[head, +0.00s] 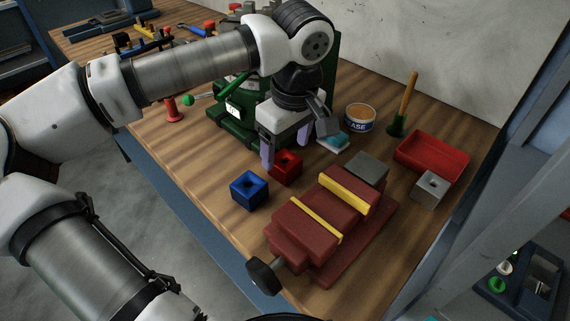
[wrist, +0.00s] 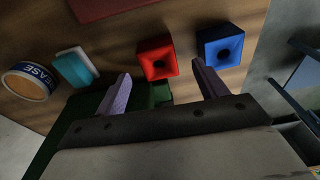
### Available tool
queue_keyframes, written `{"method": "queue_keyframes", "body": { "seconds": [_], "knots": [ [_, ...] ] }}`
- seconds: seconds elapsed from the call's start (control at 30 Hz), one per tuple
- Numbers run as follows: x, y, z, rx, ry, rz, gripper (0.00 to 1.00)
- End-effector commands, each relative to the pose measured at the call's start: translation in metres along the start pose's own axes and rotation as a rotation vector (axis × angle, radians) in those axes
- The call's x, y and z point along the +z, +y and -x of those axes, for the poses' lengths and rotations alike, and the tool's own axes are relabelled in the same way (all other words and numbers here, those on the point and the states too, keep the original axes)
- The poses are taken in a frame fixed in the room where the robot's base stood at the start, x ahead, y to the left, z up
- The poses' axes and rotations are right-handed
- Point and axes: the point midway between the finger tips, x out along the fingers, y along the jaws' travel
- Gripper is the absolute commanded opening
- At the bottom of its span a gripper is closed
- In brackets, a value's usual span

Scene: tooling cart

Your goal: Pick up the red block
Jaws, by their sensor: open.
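The red block (head: 286,165) is a small cube with a dark round hole in its top. It sits on the wooden bench next to a similar blue block (head: 249,190). My gripper (head: 285,155) is open and empty, above and just behind the red block in the head view, its fingers pointing down. In the wrist view the red block (wrist: 157,58) appears beyond and between the two finger tips, and the blue block (wrist: 221,46) appears to the right of the right finger. The fingers do not appear to touch either block.
A dark red vise (head: 310,230) with yellow strips stands to the right of the blocks. A green machine (head: 235,125) stands behind my gripper. A grease tin (head: 360,118), a red tray (head: 432,155) and a grey block (head: 429,187) are to the right. Bare wood lies left of the blue block.

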Motion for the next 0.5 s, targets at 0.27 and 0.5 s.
{"method": "queue_keyframes", "body": {
  "seconds": [0.27,0.5],
  "knots": [
    [0.000,0.001,-0.039,0.000,-0.003,-0.001,0.71],
    [0.000,0.001,-0.046,0.000,-0.001,0.000,0.71]
  ]
}}
